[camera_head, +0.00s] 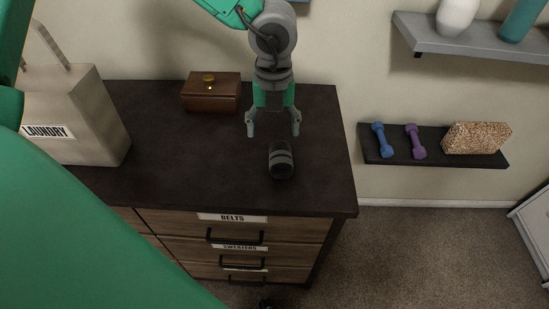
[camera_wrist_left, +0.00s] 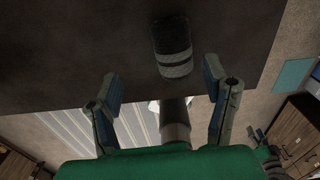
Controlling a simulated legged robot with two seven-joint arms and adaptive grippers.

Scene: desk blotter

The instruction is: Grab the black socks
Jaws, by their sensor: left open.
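The black socks (camera_head: 281,160) are a small dark rolled bundle with grey bands, lying on the dark dresser top (camera_head: 200,160) near its right side. They also show in the left wrist view (camera_wrist_left: 172,45), near the top centre. My left gripper (camera_head: 273,131) is open and empty, its two fingers spread just behind the socks in the head view. In the left wrist view, the open fingers (camera_wrist_left: 160,80) stand on either side below the socks, apart from them. I cannot make out my right gripper.
A brown wooden box (camera_head: 211,92) stands at the back of the dresser. A laundry bag (camera_head: 85,115) stands at the left. Drawers labelled belts (camera_head: 232,218) and sweaters are below. A wall shelf at right holds blue (camera_head: 382,140) and purple (camera_head: 415,142) dumbbells and a speckled block (camera_head: 476,138).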

